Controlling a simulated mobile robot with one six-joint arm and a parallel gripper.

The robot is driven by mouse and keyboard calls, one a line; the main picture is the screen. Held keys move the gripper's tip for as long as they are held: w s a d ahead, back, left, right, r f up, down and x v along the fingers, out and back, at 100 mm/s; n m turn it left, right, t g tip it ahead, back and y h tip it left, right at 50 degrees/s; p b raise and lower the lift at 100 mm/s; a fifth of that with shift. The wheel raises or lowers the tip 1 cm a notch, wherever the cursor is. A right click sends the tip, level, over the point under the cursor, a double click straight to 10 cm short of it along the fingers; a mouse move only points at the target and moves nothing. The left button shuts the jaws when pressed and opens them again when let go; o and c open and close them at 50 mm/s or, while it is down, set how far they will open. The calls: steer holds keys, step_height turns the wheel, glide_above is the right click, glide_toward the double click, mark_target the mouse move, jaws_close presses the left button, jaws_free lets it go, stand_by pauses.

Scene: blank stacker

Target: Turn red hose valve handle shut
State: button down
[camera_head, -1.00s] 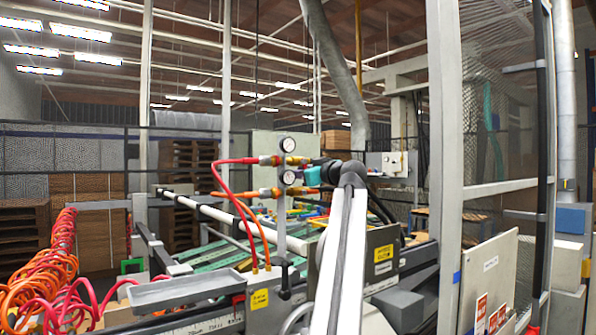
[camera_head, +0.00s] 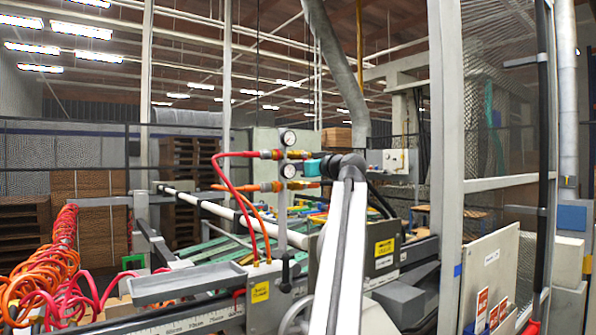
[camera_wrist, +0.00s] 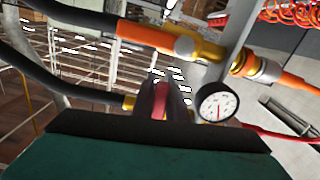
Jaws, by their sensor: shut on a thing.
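The red valve handle (camera_wrist: 161,92) shows as a small red piece between the two dark fingers of my gripper (camera_wrist: 161,102) in the wrist view. My gripper is shut on it; the fingers hide most of the handle. In the head view my teal gripper (camera_head: 313,168) reaches in from the right at the valve stand (camera_head: 282,215), between the upper and lower brass fittings. The red hose (camera_head: 236,185) leaves the upper fitting to the left and loops down. The handle is hidden in the head view, so its angle to the pipe cannot be told.
An upper gauge (camera_head: 288,138) and a lower gauge (camera_head: 288,171) are on the stand; one gauge (camera_wrist: 218,106) is close beside my fingers in the wrist view. An orange hose (camera_head: 232,188) runs below the red one. A grey tray (camera_head: 188,284) is in front at left.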

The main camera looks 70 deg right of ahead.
steer(key=shift+w+a+f+m+b, duration=0.15)
steer(key=shift+m+b, duration=0.1)
steer(key=shift+m, duration=0.2)
steer(key=shift+a+r+m+b, duration=0.1)
steer(key=shift+m+b, duration=0.1)
steer(key=shift+m, duration=0.25)
steer(key=c, duration=1.8)
jaws_free()
steer(key=shift+o, duration=0.2)
steer(key=shift+a, duration=0.1)
steer(key=shift+a, duration=0.1)
